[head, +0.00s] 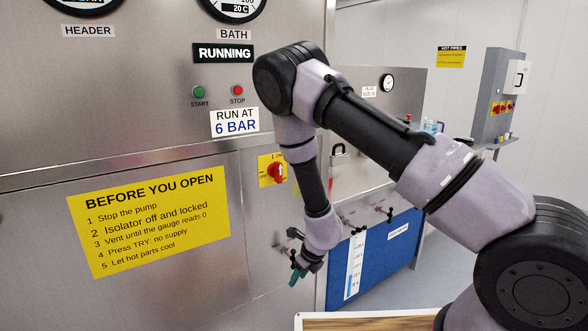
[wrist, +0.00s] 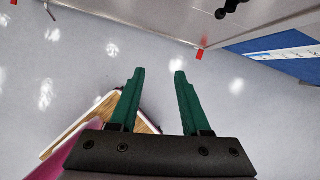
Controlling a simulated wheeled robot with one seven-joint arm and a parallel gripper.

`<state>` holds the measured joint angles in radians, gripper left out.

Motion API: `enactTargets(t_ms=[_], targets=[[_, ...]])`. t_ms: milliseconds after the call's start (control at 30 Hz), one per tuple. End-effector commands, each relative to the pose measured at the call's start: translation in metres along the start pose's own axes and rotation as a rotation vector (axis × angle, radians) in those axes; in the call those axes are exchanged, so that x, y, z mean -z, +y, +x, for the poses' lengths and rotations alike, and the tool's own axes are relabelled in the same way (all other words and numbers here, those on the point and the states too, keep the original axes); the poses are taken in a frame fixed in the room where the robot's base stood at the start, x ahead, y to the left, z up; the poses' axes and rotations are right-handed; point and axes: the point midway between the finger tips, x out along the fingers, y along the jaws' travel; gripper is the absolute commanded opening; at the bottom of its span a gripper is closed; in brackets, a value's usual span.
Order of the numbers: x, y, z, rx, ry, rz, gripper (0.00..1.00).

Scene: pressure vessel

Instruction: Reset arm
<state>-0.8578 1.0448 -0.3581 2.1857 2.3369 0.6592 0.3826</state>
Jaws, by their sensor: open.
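My arm reaches from the lower right across the head view and bends down at the wrist. My gripper (head: 296,274) hangs low in front of the steel panel, near its lower right edge. In the wrist view my gripper (wrist: 158,75) shows two green fingers, spread apart with nothing between them. Grey floor lies beyond the fingertips.
A steel panel (head: 150,140) with a yellow sign (head: 150,222), START button (head: 199,92), STOP button (head: 237,90) and red isolator knob (head: 277,171) stands left. A blue panel (head: 385,255) stands behind the gripper. A wood-topped surface (head: 365,322) is at the bottom. Floor (wrist: 225,90) looks clear.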

Motion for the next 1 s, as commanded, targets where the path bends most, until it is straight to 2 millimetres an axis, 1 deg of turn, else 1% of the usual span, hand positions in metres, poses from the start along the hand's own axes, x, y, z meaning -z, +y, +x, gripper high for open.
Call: enactTargets(t_ms=[33,167,333,467,567,667,767,800,867,900,967,1000], targets=[[-0.006,-0.001,-0.005,-0.006,-0.011,-0.005,0.47],[-0.017,0.0,-0.015,-0.028,-0.031,-0.031,0.47],[-0.035,0.002,-0.035,-0.062,-0.066,-0.074,0.47],[-0.053,0.003,-0.058,-0.096,-0.106,-0.127,0.47],[-0.069,0.003,-0.08,-0.124,-0.144,-0.18,0.47],[-0.087,0.003,-0.11,-0.152,-0.192,-0.247,0.47],[-0.106,0.001,-0.151,-0.178,-0.255,-0.347,0.47],[-0.113,-0.001,-0.171,-0.186,-0.283,-0.395,0.47],[-0.123,-0.003,-0.204,-0.194,-0.329,-0.479,0.47],[-0.127,-0.004,-0.226,-0.196,-0.355,-0.538,0.47],[-0.131,-0.007,-0.258,-0.191,-0.392,-0.628,0.47],[-0.133,-0.008,-0.279,-0.186,-0.413,-0.691,0.47]])
